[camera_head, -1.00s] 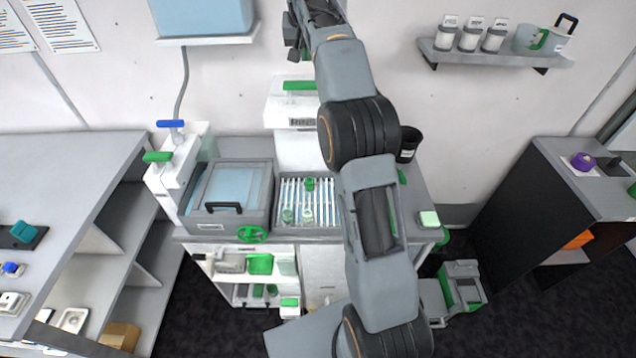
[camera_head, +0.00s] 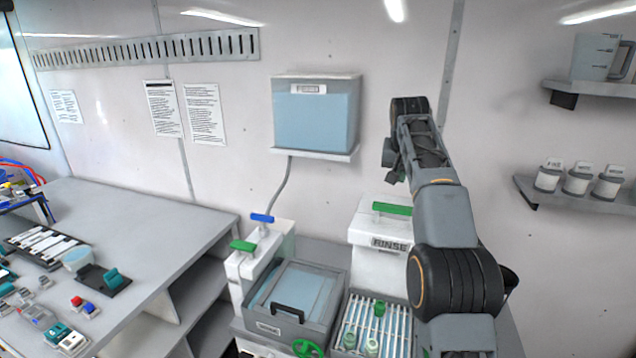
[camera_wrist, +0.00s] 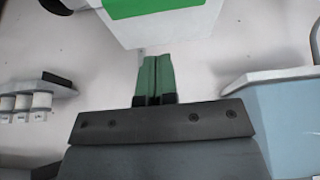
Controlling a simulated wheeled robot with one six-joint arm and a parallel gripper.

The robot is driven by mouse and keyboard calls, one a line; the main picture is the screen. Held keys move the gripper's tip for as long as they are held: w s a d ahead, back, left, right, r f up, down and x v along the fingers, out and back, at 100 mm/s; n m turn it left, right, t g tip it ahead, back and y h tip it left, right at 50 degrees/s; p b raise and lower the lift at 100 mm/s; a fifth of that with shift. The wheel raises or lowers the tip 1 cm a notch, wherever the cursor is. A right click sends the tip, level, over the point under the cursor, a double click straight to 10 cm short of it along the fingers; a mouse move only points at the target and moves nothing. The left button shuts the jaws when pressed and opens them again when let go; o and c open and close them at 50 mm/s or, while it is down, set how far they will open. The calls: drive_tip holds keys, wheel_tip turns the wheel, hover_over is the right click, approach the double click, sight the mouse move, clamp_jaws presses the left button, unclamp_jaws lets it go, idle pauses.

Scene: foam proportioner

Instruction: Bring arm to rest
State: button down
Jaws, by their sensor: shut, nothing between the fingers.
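My arm is raised and folded in the right half of the head view, in front of the wall. My gripper (camera_head: 391,165) is small and partly hidden by my wrist there, above the rinse unit and right of the wall tank. In the wrist view the two green fingers of my gripper (camera_wrist: 153,68) lie side by side, shut, with nothing between them. They stand against pale wall and touch no object that I can see.
The white rinse unit (camera_head: 380,240) with its green handle stands below my gripper. A blue wall tank (camera_head: 316,118) hangs left of it. The lidded basin (camera_head: 295,300) and slatted rack (camera_head: 378,322) lie lower down. Jar shelves (camera_head: 575,195) are at right; the left bench (camera_head: 150,235) is clear of my arm.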

drive_tip(key=s+a+f+n+y+b, duration=0.1)
drive_tip(key=s+a+f, duration=0.2)
drive_tip(key=s, duration=0.5)
drive_tip(key=s+a+f+n+b, duration=0.2)
drive_tip(key=s+a+f, duration=0.1)
drive_tip(key=s, duration=0.5)
drive_tip(key=s+a+f+n+b, duration=0.1)
drive_tip(key=s+a+f, duration=0.2)
drive_tip(key=s+f, duration=1.2)
drive_tip(key=shift+s+f+t+y, duration=0.3)
drive_tip(key=shift+s+f+y, duration=0.1)
drive_tip(key=shift+s, duration=0.3)
